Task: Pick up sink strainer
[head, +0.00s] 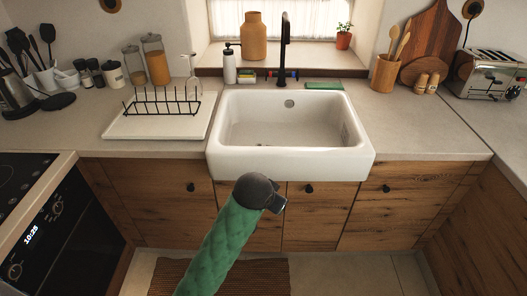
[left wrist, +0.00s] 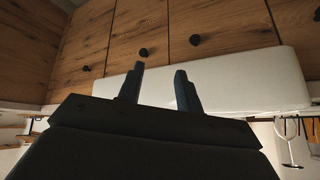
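The white sink (head: 290,163) is set in the counter below the window. A small round grey fitting (head: 289,103) shows on its back wall. A small greyish thing (head: 344,132) shows inside at the right; I cannot tell whether either is the sink strainer. My left gripper (head: 278,204), on a green-sleeved arm, is in front of and below the sink's front. In the left wrist view the gripper (left wrist: 159,86) has its two fingers apart with nothing between them, and the sink's white front (left wrist: 245,80) lies beyond. My right gripper is not in view.
A dish rack (head: 162,103) on a white board stands left of the sink. A black faucet (head: 284,50) rises behind it, with a soap bottle (head: 229,65) and a green cloth (head: 324,86) nearby. Wooden cabinets (head: 322,215) are below.

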